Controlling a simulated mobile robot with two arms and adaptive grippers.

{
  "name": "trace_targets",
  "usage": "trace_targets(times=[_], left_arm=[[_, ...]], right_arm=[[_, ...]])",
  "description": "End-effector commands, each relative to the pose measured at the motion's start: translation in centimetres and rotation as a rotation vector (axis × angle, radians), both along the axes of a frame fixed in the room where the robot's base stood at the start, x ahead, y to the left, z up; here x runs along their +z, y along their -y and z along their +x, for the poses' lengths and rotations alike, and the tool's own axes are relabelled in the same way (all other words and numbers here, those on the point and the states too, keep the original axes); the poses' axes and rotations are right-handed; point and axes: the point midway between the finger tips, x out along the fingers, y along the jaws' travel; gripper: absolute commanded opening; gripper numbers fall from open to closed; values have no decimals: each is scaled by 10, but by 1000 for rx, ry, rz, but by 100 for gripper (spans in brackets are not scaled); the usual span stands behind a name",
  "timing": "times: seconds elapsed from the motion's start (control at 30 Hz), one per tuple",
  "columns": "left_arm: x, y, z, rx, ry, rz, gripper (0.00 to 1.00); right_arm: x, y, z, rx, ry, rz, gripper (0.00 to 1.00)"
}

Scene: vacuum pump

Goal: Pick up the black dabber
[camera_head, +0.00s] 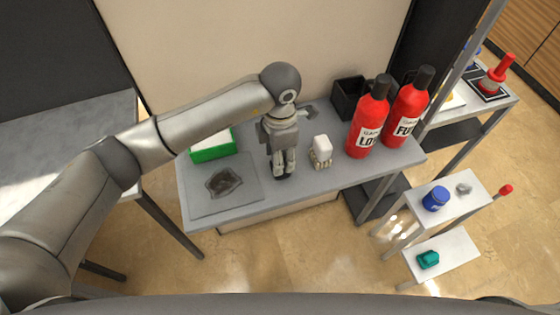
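My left gripper (283,173) comes in from the left and points down over the grey bench (235,205), near its middle. Its fingers look close together, and dark parts show at their tips. I cannot tell whether these are finger pads or the black dabber, nor whether the fingers hold anything. No separate black dabber can be made out elsewhere on the bench; the gripper hides what lies behind it. My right gripper is not in view.
A white bottle-like item (321,149) stands just right of the gripper. Red bottles (367,125) (408,112) stand farther right, near a black bin (349,97). A green-and-white box (211,152) and a dark grey piece (223,183) are at left. Small shelves (455,205) stand right.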

Motion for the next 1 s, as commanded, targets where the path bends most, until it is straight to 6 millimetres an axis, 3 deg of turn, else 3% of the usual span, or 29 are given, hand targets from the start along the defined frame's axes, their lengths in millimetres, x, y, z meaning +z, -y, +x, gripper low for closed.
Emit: trace_targets(times=[0.13, 0.57, 0.73, 1.0], left_arm=[[0, 0, 0, 0, 0, 0, 20], [9, 0, 1, 1, 4, -2, 20], [32, 2, -1, -3, 7, -2, 20], [93, 32, -54, -11, 6, -3, 20]], right_arm=[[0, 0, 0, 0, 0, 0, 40], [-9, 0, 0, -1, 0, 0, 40], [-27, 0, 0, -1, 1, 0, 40], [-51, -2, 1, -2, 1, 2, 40]])
